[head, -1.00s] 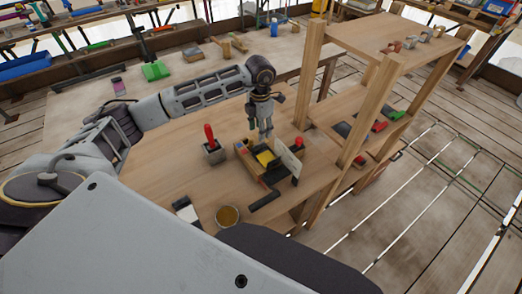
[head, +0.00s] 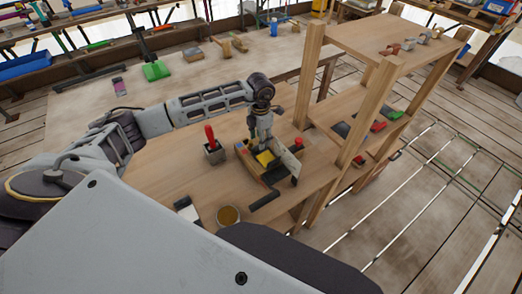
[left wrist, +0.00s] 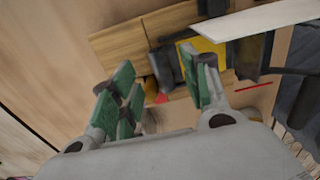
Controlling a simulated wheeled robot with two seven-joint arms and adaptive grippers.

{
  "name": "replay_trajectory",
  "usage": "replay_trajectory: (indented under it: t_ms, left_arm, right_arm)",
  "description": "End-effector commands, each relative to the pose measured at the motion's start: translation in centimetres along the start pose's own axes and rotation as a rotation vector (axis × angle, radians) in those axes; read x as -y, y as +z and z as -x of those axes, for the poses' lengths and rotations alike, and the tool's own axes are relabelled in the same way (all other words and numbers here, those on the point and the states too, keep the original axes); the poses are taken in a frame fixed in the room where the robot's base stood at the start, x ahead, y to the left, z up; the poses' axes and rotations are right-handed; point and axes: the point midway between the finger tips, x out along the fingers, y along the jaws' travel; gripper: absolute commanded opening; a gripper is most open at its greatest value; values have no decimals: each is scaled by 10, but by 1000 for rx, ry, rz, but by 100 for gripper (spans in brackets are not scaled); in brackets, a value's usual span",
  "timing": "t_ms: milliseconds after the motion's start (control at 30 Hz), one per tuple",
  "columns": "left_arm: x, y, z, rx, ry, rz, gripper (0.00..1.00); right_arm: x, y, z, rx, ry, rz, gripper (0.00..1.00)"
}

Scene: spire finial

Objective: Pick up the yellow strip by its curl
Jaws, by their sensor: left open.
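The yellow strip (head: 265,158) lies in a small wooden holder (head: 247,160) on the near table. In the left wrist view the strip (left wrist: 207,50) shows as a yellow patch, partly covered by dark parts and a white board. I cannot make out its curl. My left gripper (head: 257,147) is above the holder, close to the strip. In the left wrist view my left gripper (left wrist: 160,88) has its green-padded fingers apart with nothing clearly between them. The strip lies beyond the right finger there. My right gripper is not in view.
A white upright board (head: 290,162) stands at the holder's right side. A red-handled tool in a grey block (head: 213,150) stands to the left, and a round yellow tin (head: 228,215) is nearer. A wooden post (head: 358,135) rises on the right. The left tabletop is mostly clear.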

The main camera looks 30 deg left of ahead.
Motion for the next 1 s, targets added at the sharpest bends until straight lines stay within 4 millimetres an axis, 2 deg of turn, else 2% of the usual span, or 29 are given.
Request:
replay_trajectory:
  t_ms: [300,800,1000]
  left_arm:
    - [2,-1,-30,-6,-4,-3,46]
    - [1,0,-30,-2,-2,-2,46]
    - [1,0,-30,-2,-1,-2,22]
  right_arm:
    - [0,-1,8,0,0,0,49]
    - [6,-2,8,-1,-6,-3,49]
    - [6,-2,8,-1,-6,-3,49]
